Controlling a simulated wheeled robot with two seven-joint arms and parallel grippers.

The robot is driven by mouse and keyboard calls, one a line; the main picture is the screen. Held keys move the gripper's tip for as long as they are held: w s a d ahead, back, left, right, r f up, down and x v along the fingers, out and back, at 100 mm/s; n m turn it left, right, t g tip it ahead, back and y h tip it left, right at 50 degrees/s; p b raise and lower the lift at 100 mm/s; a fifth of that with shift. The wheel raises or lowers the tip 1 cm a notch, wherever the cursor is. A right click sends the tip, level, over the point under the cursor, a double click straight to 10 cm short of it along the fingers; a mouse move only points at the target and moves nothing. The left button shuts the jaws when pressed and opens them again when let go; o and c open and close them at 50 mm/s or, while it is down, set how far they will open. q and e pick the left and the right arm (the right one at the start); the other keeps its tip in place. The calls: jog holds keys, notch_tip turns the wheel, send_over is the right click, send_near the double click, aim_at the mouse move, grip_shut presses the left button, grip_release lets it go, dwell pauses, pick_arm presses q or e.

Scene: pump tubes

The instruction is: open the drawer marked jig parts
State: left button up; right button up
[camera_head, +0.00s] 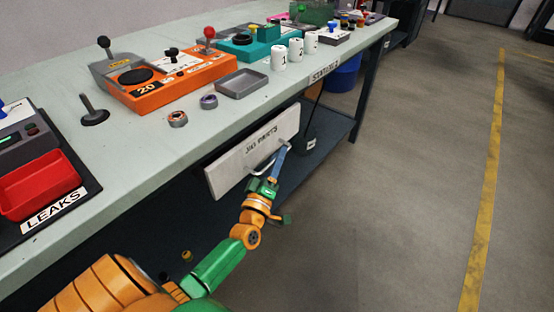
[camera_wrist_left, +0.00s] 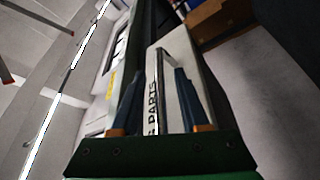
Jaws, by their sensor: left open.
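The drawer marked jig parts has a pale front (camera_head: 225,173) under the table's front edge, lettered JIG PARTS. A thin bar handle (camera_head: 258,171) stands out from it; I cannot tell whether there is a gap behind the front. My left gripper (camera_head: 282,156) is at the right part of the handle, its blue fingers close to the front. In the left wrist view the open fingers (camera_wrist_left: 158,75) stand on either side of the grey handle bar (camera_wrist_left: 160,92), with the lettered drawer front (camera_wrist_left: 187,55) behind. Contact with the bar cannot be told. My right gripper is out of view.
The workbench (camera_head: 150,150) carries an orange device (camera_head: 185,85), a grey tray (camera_head: 242,84), white cylinders and a red bin (camera_head: 40,185). A lower shelf (camera_head: 325,130) lies beneath. The floor (camera_head: 400,190) to the right is clear.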

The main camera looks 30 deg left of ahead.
pick_arm(q)
grip_shut()
dwell(1.3)
